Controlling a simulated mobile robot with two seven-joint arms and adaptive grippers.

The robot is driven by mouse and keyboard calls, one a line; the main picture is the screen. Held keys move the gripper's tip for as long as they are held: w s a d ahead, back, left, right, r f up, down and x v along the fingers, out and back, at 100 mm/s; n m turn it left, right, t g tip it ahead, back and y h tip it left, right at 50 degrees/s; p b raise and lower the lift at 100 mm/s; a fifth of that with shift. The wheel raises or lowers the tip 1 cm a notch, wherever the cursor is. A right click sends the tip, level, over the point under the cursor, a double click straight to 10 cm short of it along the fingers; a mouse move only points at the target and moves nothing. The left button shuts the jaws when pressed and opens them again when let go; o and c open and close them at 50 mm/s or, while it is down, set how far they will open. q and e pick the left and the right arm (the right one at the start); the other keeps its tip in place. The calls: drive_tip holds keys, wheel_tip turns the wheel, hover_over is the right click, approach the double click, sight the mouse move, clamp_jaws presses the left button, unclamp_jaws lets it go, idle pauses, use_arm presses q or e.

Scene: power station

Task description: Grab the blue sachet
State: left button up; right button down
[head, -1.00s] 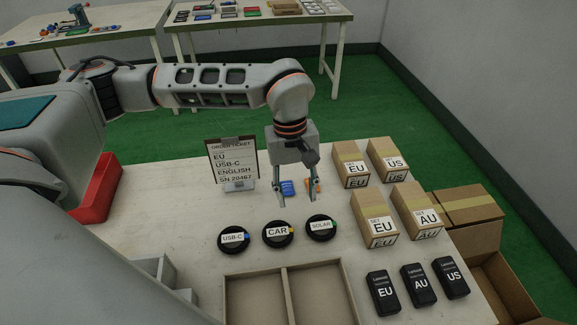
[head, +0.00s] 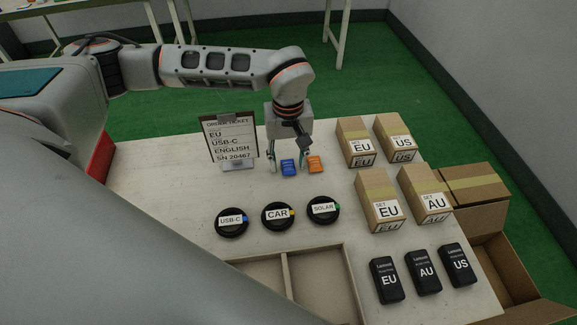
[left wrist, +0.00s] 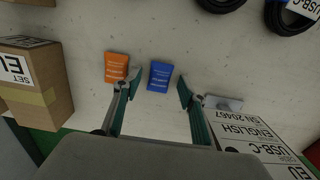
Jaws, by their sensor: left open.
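The blue sachet (head: 288,168) lies flat on the light table, left of an orange sachet (head: 316,164). My left gripper (head: 287,166) points down at the far side of the table, open and empty. In the left wrist view, the blue sachet (left wrist: 160,76) shows between the two spread fingertips of my left gripper (left wrist: 159,85), a little beyond them. The finger on the left there overlaps the near edge of the orange sachet (left wrist: 116,67). I cannot tell the exact height of the fingertips above the table. My right gripper is not in view.
An order ticket on a stand (head: 232,140) is close left of the gripper. Several cardboard boxes (head: 381,200) stand to the right. Round black cable coils (head: 278,216), a divided wooden tray (head: 318,285) and black adapters (head: 424,273) lie nearer. Bare table surrounds the sachets.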

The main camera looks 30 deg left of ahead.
use_arm(q)
drive_tip(key=shift+f, duration=0.2)
drive_tip(key=c, duration=0.8)
drive_tip(key=shift+r, duration=0.15)
